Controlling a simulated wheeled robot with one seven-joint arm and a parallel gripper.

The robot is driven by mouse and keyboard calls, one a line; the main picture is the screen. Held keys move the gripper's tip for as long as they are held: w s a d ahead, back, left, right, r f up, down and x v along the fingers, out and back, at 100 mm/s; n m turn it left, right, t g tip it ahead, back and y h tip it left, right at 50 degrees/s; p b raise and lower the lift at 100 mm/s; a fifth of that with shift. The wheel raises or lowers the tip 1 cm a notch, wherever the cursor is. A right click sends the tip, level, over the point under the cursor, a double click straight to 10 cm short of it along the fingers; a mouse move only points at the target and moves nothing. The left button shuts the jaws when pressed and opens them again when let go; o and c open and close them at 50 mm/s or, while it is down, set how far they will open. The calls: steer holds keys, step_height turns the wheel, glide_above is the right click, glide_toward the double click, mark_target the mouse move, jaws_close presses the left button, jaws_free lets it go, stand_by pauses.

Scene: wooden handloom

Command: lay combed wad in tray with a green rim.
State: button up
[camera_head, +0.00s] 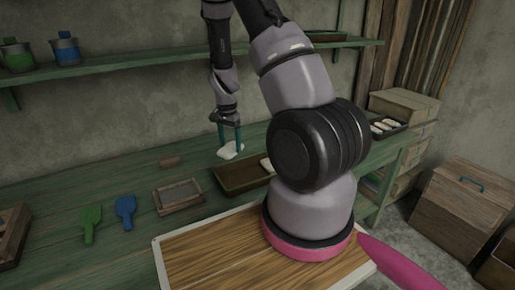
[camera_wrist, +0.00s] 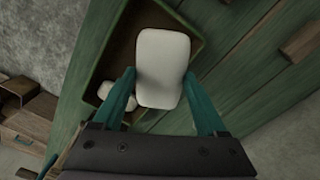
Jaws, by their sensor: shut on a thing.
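My gripper (camera_head: 230,133) is shut on a white, rounded wad (camera_head: 230,151), held above the green bench. In the wrist view the wad (camera_wrist: 162,67) lies between the two teal fingertips of my gripper (camera_wrist: 160,78). The brown-floored tray with a green rim (camera_head: 228,190) is on the bench. In the wrist view the tray (camera_wrist: 117,45) is below the wad, which covers part of it. Other white material (camera_wrist: 115,95) lies in the tray, partly hidden by a finger. In the head view my arm hides the tray's right part.
A small wooden frame (camera_head: 180,195), a green paddle (camera_head: 90,222) and a blue paddle (camera_head: 126,208) lie left of the tray. A dark tray with white pieces (camera_head: 384,129) stands at right. A shelf (camera_head: 150,64) runs above.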

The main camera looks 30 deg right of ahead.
steer(key=s+d+f+m+y, duration=0.15)
steer(key=d+m, duration=0.25)
steer(key=m, duration=0.8)
steer(key=s+d+f+m, duration=0.15)
steer(key=d+m, duration=0.25)
steer(key=m, duration=0.8)
steer(key=shift+w+f, duration=0.15)
steer(key=shift+f, duration=1.15)
steer(key=shift+w+f, duration=0.2)
steer(key=shift+f, duration=1.05)
steer(key=shift+w+f, duration=0.15)
steer(key=shift+f, duration=1.15)
steer(key=o, duration=1.1)
steer(key=shift+r, duration=4.05)
